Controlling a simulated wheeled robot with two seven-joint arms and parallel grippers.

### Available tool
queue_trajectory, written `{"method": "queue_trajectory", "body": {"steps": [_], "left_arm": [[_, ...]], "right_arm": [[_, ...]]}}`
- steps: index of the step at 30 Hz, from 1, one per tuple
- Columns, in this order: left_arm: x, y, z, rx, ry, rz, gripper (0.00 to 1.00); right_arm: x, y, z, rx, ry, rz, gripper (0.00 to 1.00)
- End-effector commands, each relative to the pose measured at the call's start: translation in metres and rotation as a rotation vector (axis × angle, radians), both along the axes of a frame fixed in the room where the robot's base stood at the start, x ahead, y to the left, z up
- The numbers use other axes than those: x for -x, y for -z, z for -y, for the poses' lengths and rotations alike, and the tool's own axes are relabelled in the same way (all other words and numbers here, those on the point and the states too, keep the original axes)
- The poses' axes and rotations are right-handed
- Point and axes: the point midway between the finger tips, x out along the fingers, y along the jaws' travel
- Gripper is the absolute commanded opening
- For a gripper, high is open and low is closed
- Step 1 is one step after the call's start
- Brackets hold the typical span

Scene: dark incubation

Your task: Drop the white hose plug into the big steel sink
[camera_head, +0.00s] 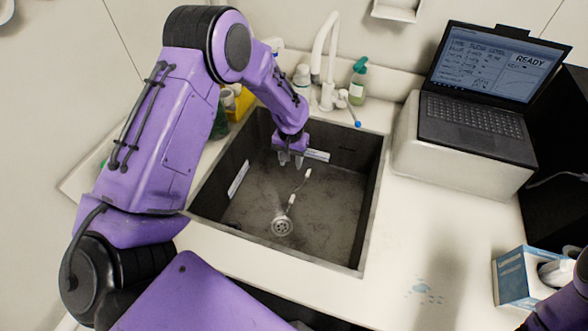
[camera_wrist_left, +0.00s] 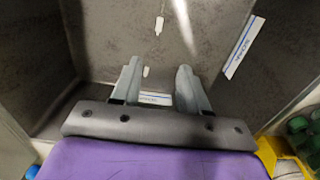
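The big steel sink (camera_head: 235,215) is set in the white counter, with a round drain (camera_head: 282,227) in its floor. Two small white pieces lie or hang in the sink, the upper one (camera_head: 308,174) and the lower one (camera_head: 291,200). A thin line seems to run between them; I take one to be the white hose plug but cannot tell which. My left gripper (camera_head: 290,160) is over the sink, pointing down. In the wrist view its fingers (camera_wrist_left: 158,88) are apart and nothing shows held. White pieces show beyond them (camera_wrist_left: 159,24). My right gripper is out of view.
A white faucet (camera_head: 327,92) and a green-topped bottle (camera_head: 358,82) stand behind the sink. A laptop (camera_head: 475,120) sits on a raised block (camera_head: 455,165) to the right. A tissue box (camera_head: 517,277) is at the front right. The counter right of the sink is mostly clear.

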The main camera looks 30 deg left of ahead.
Motion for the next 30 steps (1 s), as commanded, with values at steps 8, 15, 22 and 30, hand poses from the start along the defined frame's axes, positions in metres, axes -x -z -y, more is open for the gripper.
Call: {"method": "queue_trajectory", "body": {"steps": [8,15,22,30], "left_arm": [[-0.001,-0.03,0.0,0.0,0.001,0.006,0.44],[-0.001,-0.085,0.0,0.0,0.001,0.005,0.44],[0.0,-0.105,0.0,0.0,-0.001,0.001,0.44],[0.0,-0.106,0.0,0.0,0.0,0.0,0.44]], "right_arm": [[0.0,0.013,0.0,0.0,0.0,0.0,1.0],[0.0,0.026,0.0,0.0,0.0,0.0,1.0],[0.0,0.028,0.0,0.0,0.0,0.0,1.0],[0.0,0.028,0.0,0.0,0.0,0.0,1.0]]}}
